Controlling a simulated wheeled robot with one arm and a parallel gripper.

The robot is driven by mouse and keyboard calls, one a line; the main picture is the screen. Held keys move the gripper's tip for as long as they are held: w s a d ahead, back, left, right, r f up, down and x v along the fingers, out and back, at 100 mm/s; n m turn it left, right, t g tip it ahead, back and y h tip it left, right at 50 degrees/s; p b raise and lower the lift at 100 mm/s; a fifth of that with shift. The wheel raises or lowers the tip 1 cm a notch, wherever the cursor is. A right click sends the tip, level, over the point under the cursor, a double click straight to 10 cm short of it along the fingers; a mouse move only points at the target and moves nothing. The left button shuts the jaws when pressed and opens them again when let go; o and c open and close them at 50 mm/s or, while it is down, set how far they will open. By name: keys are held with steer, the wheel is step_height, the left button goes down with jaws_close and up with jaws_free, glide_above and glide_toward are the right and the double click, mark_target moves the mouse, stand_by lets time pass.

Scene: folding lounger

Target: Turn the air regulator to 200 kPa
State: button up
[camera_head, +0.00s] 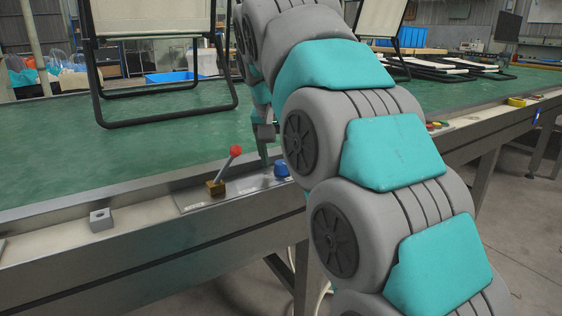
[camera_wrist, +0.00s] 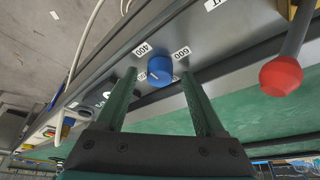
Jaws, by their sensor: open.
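The air regulator shows as a blue knob (camera_head: 281,169) on the plate along the table's front edge. In the wrist view, the knob (camera_wrist: 159,70) lies between my fingertips, with labels reading 400 and 600 beside it and another label partly hidden. A white pointer mark shows faintly, but I cannot tell its setting. My gripper (camera_wrist: 158,77) is open, with one green finger on each side of the knob. I cannot tell whether the fingers touch it. In the head view, my gripper (camera_head: 264,145) points down just left of the knob, partly hidden by my arm.
A lever with a red ball (camera_head: 236,151) stands on a brass block left of the knob; its red ball (camera_wrist: 281,76) is close in the wrist view. A grey block (camera_head: 101,219) sits further left on the edge. A black folding frame (camera_head: 165,119) stands on the green tabletop (camera_head: 60,170).

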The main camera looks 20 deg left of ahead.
steer(key=shift+f, duration=0.1)
jaws_close()
stand_by(0.6)
